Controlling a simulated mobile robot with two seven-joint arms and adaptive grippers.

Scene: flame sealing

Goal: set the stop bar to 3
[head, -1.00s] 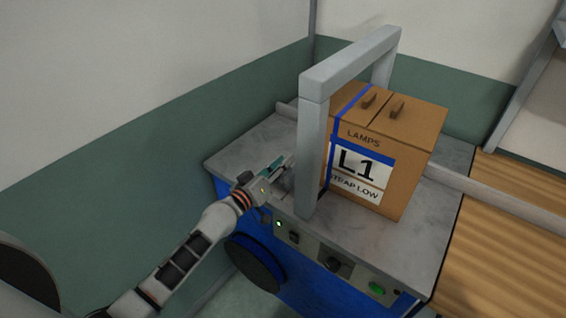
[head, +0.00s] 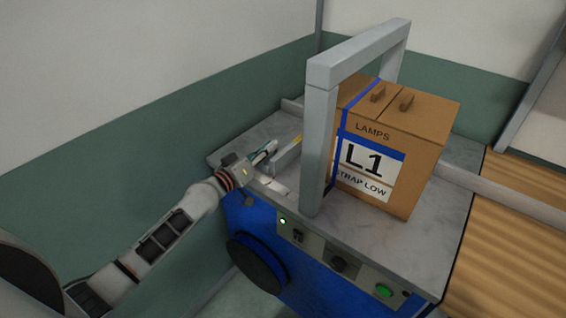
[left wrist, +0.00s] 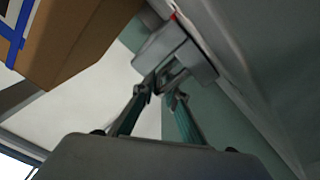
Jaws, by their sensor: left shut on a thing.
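The stop bar (head: 287,156) is a grey bar with a yellow mark, on the worktop left of the strapping arch. My left gripper (head: 270,149) is shut on its near end. In the left wrist view the fingertips (left wrist: 169,92) meet at a grey block of the stop bar (left wrist: 176,55). A pale strip (head: 271,187) lies on the worktop in front of the bar; any numbers on it are too small to read. My right gripper is in neither view.
A brown carton (head: 415,135) marked L1 and STRAP LOW stands under the grey arch (head: 319,145), with a blue strap around it. The front panel has a lit green lamp (head: 283,221), knobs and a green button (head: 384,291). A grey rail runs off to the right.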

